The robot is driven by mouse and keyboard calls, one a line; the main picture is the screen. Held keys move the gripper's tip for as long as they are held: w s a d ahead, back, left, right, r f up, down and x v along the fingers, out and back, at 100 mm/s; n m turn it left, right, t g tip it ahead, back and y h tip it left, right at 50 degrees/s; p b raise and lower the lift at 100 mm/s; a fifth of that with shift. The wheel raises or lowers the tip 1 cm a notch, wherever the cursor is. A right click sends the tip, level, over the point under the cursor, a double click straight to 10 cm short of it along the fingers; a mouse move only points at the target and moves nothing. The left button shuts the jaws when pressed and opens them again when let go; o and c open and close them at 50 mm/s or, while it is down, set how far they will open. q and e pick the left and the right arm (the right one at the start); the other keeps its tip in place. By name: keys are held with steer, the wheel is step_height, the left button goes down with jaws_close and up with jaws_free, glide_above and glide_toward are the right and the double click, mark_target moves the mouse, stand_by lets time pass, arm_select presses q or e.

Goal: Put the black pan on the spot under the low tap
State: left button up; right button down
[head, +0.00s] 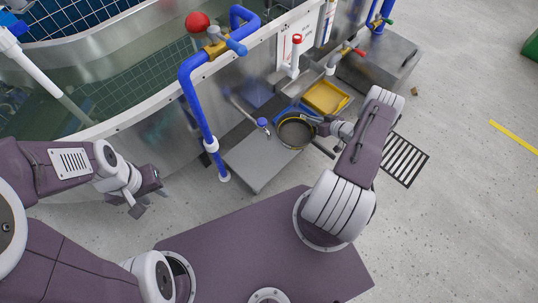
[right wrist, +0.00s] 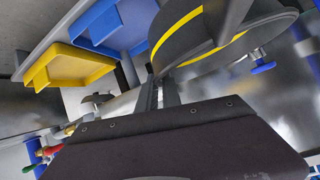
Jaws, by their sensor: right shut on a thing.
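The black pan (head: 296,132), round with a yellow stripe, is over the grey metal bench in the head view. My right gripper (head: 318,128) is shut on the pan at its right side. In the right wrist view the pan (right wrist: 225,42) fills the upper right, tilted in the picture. A small tap with a blue handle (head: 263,122) stands close to the pan's left side, at the end of a pipe from the tank. I cannot tell whether the pan touches the bench. The spot under the tap is not clearly visible. My left gripper (head: 150,203) is open and empty, far left over the floor.
A yellow tray (head: 325,97) and a blue tray (head: 282,115) lie behind the pan. The grey bench (head: 258,168) is bare in front. A blue pipe (head: 196,110) rises at its left.

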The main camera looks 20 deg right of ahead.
steer(key=shift+s+f, duration=0.5)
steer(key=shift+f, duration=0.35)
steer(key=shift+a+f, duration=0.15)
steer(key=shift+a, duration=0.05)
steer(key=w+a+f+b, duration=0.1)
steer(key=a+f+b, duration=0.2)
steer(key=w+a+f+b, duration=0.1)
steer(key=a+f+b, duration=0.1)
steer(key=a+f, duration=0.2)
steer(key=w+a+f+b, duration=0.1)
steer(key=a+f+b, duration=0.2)
steer(key=a+f, duration=0.1)
steer(key=shift+w+b, duration=0.1)
steer(key=shift+b, duration=0.2)
steer(key=shift+r, duration=0.15)
steer(key=c, duration=1.5)
jaws_free()
steer(key=shift+c, duration=0.2)
